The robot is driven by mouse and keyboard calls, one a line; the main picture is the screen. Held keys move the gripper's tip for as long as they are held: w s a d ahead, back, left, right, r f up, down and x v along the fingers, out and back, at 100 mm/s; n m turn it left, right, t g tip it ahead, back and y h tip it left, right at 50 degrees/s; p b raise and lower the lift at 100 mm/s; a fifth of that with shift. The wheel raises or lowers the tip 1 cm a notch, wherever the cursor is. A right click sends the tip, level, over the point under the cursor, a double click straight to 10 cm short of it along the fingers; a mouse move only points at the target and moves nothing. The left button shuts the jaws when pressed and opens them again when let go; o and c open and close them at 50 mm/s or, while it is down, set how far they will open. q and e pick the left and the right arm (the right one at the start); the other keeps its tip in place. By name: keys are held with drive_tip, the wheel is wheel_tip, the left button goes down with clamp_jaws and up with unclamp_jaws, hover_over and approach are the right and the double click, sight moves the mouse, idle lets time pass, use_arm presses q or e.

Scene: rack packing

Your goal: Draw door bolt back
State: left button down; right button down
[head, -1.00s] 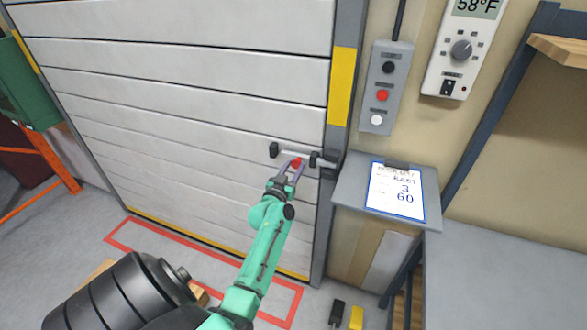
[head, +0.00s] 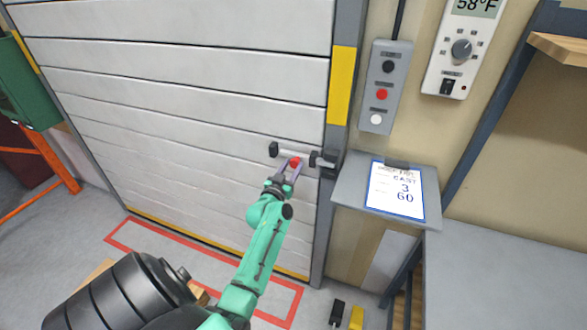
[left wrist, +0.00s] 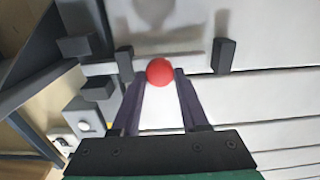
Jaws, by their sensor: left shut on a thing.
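The bolt is a pale horizontal bar (head: 286,152) low on the right side of the white slatted door (head: 190,110). Dark brackets (head: 273,149) stand along it, with a dark keeper on the door frame at its right. A red ball knob (head: 295,161) sits on the bar between the brackets. My left gripper (head: 293,166) is shut on this knob. In the left wrist view the knob (left wrist: 160,71) lies between the two fingertips, and brackets show on both sides, one at the right (left wrist: 224,56). The bar reaches toward the frame side. My right gripper is out of view.
A grey button box (head: 386,87) and a thermostat (head: 462,49) hang on the wall right of the door. A small shelf (head: 347,192) with a written card (head: 396,190) juts out just right of the bolt. The door face left of the knob is free.

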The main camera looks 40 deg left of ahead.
sight(285, 154)
use_arm(q)
drive_tip(key=a, duration=0.1)
drive_tip(key=s+a+b, duration=0.1)
drive_tip(key=a, duration=0.2)
drive_tip(key=shift+s+a+f+b, duration=0.1)
drive_tip(key=shift+s+a+b, duration=0.05)
drive_tip(key=shift+s+b, duration=0.2)
drive_tip(key=shift+a, duration=0.3)
drive_tip(key=shift+c, duration=2.2)
unclamp_jaws()
drive_tip(key=shift+d, duration=0.2)
drive_tip(key=b+v, duration=0.2)
drive_tip(key=v, duration=1.2)
drive_tip(key=shift+s+b, duration=0.2)
drive_tip(key=shift+b, duration=0.1)
drive_tip(key=shift+d, duration=0.15)
